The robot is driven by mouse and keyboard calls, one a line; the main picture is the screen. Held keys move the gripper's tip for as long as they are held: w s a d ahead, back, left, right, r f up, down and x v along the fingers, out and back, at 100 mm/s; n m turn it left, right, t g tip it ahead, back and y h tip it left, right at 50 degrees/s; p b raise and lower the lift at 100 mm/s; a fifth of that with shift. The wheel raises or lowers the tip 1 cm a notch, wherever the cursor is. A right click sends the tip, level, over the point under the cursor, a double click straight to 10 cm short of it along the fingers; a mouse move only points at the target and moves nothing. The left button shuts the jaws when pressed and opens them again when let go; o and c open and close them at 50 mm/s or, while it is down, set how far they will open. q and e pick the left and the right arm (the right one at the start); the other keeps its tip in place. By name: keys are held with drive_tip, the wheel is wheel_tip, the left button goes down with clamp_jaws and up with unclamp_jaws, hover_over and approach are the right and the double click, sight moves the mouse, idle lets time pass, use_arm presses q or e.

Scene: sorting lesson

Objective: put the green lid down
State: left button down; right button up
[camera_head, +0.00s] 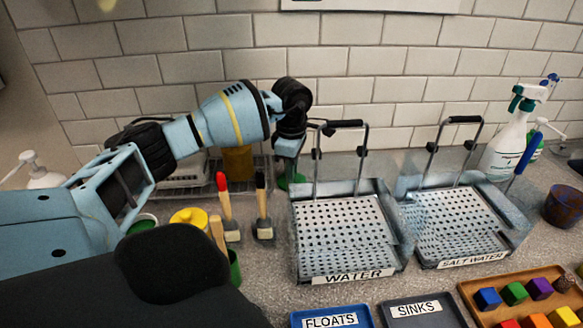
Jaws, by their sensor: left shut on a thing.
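My left gripper (287,155) reaches in from the left and points down behind the left side of the WATER tank, near the wall. It is shut on the green lid (291,182), which shows as a small green patch just below the fingers. The rest of the lid is hidden by the tank and its handle frame. I cannot tell whether the lid touches the counter. My right gripper is not in view.
The WATER tank (311,240) and SALT WATER tank (507,226) have upright handles. Brushes (227,208), a yellow lid (189,217) and a wire rack stand left. FLOATS (355,322) and SINKS (446,318) trays lie in front. A block tray and spray bottle (507,143) are right.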

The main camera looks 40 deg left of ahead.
use_arm(q)
drive_tip(key=shift+f, duration=0.1)
drive_tip(key=c, duration=1.3)
unclamp_jaws()
wheel_tip(320, 180, up, 12)
drive_tip(key=shift+r, duration=0.2)
